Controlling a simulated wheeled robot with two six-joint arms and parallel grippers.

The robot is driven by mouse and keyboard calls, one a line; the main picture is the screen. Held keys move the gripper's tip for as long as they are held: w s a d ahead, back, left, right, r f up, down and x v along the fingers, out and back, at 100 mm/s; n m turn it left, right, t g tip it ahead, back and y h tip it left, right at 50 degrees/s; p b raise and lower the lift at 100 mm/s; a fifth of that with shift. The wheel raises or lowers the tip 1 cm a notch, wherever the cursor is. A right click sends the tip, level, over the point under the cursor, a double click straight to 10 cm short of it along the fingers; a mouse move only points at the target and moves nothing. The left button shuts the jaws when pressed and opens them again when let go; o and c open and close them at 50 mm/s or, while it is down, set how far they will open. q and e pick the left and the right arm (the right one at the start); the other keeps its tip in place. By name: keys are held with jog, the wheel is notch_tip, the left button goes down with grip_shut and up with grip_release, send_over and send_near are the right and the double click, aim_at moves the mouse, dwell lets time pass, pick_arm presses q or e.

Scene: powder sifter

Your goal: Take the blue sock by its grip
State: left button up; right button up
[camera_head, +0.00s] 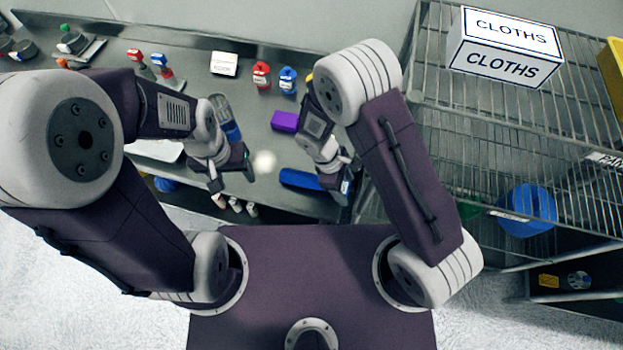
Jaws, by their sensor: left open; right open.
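Several blue things show, and I cannot tell for sure which is the blue sock. A small blue piece (288,80) stands at the back of the grey bench beside a similar red one (261,75). A long blue piece (300,180) lies near the bench's front edge, its right end close to or behind my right gripper. My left gripper (233,182) is open and empty over the front of the bench. My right gripper (338,178) is open, right of it. Both grippers are far in front of the small blue piece. No grip can be made out clearly.
A purple block (285,121) lies mid-bench. A clear and blue cylinder (225,118) is behind my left gripper. A small white labelled box (223,64) stands at the back. A wire rack (470,120) on the right bears a CLOTHS box (505,62).

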jog(key=shift+d+f, duration=0.3)
jog(key=shift+f, duration=0.25)
jog(key=shift+d+f, duration=0.25)
jog(key=shift+a, duration=0.15)
jog(key=c, duration=1)
pick_arm(q)
jog(key=shift+d, duration=0.2)
pick_arm(e)
grip_shut()
pick_arm(q)
jog(key=shift+r, duration=0.15)
pick_arm(e)
jog(key=shift+r, duration=0.15)
notch_tip(320, 180, up, 5)
jog(key=p, duration=0.4)
jog(key=shift+p, duration=0.4)
pick_arm(q)
notch_tip(320, 180, up, 9)
jog(key=p, duration=0.4)
pick_arm(e)
jog(key=s+a+r, duration=0.3)
jog(key=s+r, duration=0.2)
jog(key=s, duration=0.6)
jog(key=shift+s+r, duration=0.15)
jog(key=shift+r, duration=0.25)
